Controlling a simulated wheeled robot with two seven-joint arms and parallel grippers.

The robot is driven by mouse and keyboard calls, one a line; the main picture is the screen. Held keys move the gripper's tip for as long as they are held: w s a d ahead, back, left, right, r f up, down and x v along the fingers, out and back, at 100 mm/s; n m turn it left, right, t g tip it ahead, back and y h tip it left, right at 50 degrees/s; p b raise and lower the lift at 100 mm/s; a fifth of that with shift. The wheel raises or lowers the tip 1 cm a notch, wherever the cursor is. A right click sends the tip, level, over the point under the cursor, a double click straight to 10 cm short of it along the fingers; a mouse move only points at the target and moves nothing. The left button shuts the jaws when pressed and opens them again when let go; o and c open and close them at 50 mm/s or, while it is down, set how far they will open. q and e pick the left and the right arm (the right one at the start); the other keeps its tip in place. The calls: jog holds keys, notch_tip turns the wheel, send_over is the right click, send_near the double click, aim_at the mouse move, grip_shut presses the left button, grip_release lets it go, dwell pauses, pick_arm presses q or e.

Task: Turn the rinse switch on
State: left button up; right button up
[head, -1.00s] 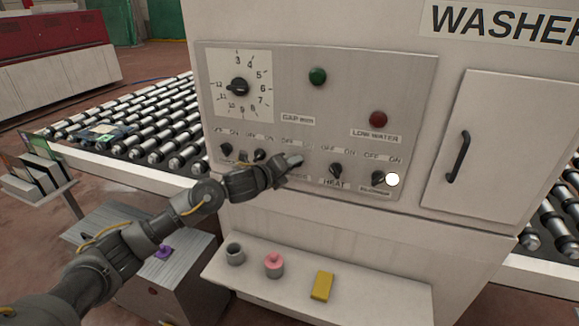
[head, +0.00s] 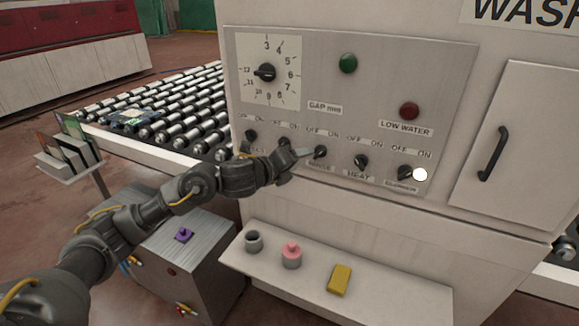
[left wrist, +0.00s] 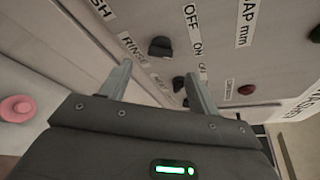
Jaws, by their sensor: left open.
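The rinse switch (head: 319,152) is a black rotary knob on the grey washer panel (head: 395,75), with OFF and ON labels above it. I cannot tell for sure which label it points to. My left gripper (head: 303,153) is open and empty, just left of the rinse switch in the head view. In the left wrist view the rinse knob (left wrist: 160,47), beside its RINSE label, shows in the gap between the open fingers (left wrist: 160,85). I cannot tell whether a finger touches it. My right gripper is not in view.
The heat switch (head: 361,162) and another black switch (head: 405,172) beside a white disc are to the right. A black switch (head: 251,136) is to the left. Below, a shelf (head: 390,290) holds a pink-topped item (head: 291,252) and a yellow block (head: 340,279).

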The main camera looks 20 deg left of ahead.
pick_arm(q)
jog(key=v, duration=0.3)
jog(key=shift+s, duration=0.25)
